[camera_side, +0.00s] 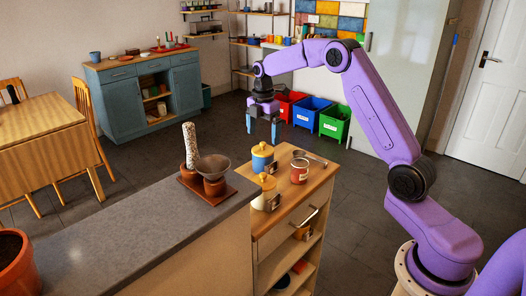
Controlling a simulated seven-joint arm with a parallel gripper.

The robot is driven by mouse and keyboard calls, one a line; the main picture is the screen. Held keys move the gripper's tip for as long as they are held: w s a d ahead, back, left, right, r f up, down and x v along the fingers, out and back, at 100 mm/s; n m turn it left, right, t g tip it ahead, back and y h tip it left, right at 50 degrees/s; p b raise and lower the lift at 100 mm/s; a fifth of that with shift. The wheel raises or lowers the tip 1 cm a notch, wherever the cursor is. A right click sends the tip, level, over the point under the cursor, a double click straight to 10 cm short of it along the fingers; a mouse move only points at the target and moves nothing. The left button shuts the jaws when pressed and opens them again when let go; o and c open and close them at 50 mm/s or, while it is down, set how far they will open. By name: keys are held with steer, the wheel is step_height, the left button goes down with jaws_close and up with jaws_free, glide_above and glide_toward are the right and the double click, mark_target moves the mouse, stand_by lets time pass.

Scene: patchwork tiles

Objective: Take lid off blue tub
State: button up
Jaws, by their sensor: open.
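A blue tub (259,165) stands on the small wooden cabinet, with a yellow lid (262,149) on top of it. A second tub, cream-coloured (262,200), stands nearer the camera and also has a yellow lid (265,181). My gripper (262,130) points down with its two blue fingers spread apart and nothing between them. In the picture it is just above the blue tub's lid and not touching it, as far as I can tell. How far it is in depth is hard to judge.
A red and white can (299,171) and a metal ladle (312,156) are on the cabinet top (293,189). A grey counter (140,240) adjoins it, bearing a brown tray (231,189) with a funnel (213,164) and a speckled cylinder (190,145). Coloured bins stand on the floor behind.

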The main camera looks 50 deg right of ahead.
mark_target(263, 143)
steer(key=shift+f, duration=2.35)
steer(key=c, duration=0.9)
steer(key=shift+c, duration=0.2)
steer(key=shift+r, duration=0.15)
